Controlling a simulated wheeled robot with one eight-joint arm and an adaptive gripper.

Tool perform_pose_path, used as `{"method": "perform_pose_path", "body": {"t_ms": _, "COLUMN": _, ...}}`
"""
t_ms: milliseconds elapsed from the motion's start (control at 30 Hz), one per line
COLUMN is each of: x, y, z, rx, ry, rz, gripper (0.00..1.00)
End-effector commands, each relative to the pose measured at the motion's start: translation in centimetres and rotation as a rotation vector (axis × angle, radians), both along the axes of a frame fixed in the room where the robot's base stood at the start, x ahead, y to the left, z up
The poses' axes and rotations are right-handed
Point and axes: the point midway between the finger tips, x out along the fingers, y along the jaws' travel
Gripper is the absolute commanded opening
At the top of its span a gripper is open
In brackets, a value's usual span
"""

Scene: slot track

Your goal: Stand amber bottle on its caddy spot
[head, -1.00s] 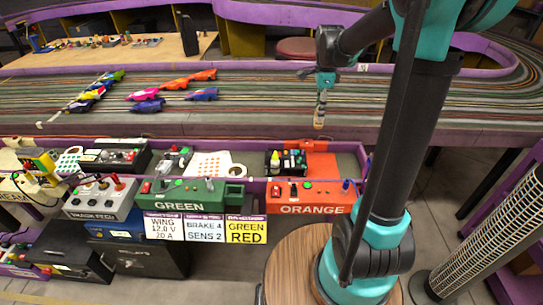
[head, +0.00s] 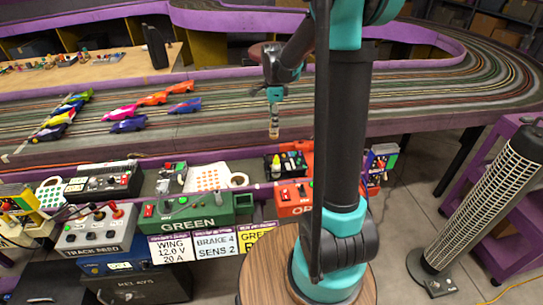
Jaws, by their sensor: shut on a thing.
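My gripper (head: 275,98) is at the end of the arm, pointing down over the near edge of the track. It is shut on the small amber bottle (head: 274,124), which hangs roughly upright below the fingers. The black caddy (head: 268,170) sits on the shelf below and holds a white bottle with a yellow-green top and other small items. In the picture the amber bottle is above the caddy, clearly apart from it. The caddy's empty spot is too small to make out.
A white sheet with red dots (head: 208,177) and a tape roll (head: 239,180) lie left of the caddy. The green box (head: 190,210) and orange box (head: 291,199) stand in front. Several slot cars (head: 128,125) are on the track behind. My arm hides part of the right side.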

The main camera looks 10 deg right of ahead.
Motion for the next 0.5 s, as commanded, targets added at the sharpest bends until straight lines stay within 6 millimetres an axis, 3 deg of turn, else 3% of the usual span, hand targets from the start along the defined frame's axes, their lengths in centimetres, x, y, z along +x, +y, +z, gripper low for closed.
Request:
{"method": "perform_pose_path", "body": {"t_ms": 300, "x": 0.0, "y": 0.0, "z": -7.8, "rx": 0.000, "ry": 0.000, "rz": 0.000, "gripper": 0.00}}
{"method": "perform_pose_path", "body": {"t_ms": 500, "x": 0.0, "y": 0.0, "z": -10.6, "rx": 0.000, "ry": 0.000, "rz": 0.000, "gripper": 0.00}}
